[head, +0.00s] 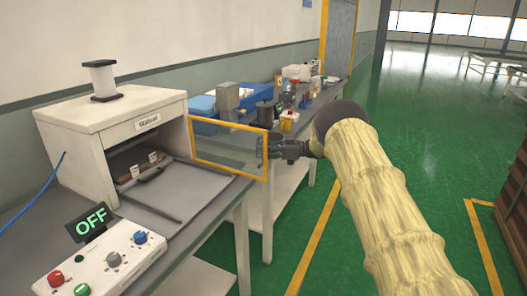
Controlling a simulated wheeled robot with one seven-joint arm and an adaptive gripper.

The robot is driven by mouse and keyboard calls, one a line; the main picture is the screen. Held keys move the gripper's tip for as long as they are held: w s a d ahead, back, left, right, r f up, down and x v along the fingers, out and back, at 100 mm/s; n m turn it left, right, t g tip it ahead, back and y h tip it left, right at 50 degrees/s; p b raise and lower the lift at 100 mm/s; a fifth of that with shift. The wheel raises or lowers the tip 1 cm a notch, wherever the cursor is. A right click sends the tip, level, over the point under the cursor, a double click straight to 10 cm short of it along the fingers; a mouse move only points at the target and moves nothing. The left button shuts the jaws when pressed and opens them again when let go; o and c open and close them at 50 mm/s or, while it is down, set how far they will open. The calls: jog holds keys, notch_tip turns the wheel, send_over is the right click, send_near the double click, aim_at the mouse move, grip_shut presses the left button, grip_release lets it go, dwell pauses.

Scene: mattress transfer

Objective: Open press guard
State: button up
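The press guard (228,150) is a clear panel in an orange-yellow frame. It stands swung out to the right of the white press housing (108,131), leaving the front of the housing open. A dark upright handle (260,152) is at the guard's right end. My gripper (273,147) is at that end, right beside the handle. The fingers are small and partly hidden, so I cannot tell whether they grip it. Inside the housing, a grey tray (180,190) and dark parts with white tags show.
A control box (110,265) with coloured knobs and a green "OFF" display (91,222) stands at the front left. A second bench behind the guard holds blue bins (258,96) and several small items. Green floor is open to the right; brown stacked slats (514,205) stand at the right edge.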

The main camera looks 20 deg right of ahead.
dwell(0.3)
jog(key=v, duration=1.2)
jog(key=shift+w, duration=0.1)
